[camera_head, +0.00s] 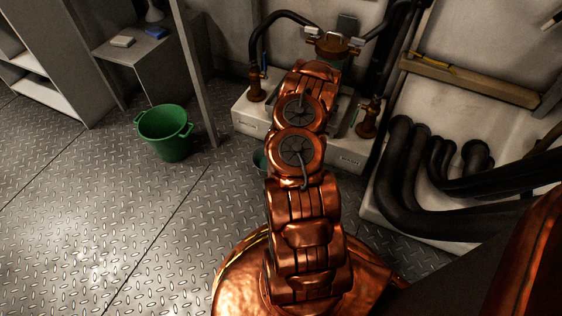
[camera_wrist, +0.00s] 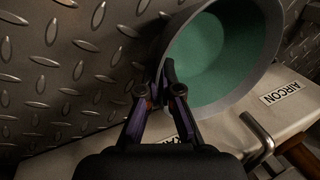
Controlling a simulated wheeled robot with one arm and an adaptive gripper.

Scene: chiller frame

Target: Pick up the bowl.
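The bowl (camera_wrist: 214,62) has a teal inside and a grey rim, and fills the upper middle of the wrist view. In the head view a small part of the bowl (camera_head: 259,160) shows left of my arm, which hides the rest. My gripper (camera_wrist: 166,80) is at the bowl's near left rim. Its fingertips are close together with the bowl's wall between them, one finger inside and one outside. I cannot tell whether the bowl touches anything below it.
A white cabinet (camera_head: 345,160) labelled AIRCON stands behind the bowl, with copper fittings and dark pipes around it. A green bucket (camera_head: 166,136) stands on the metal floor to the left, near a grey post (camera_head: 194,75). The floor at left front is clear.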

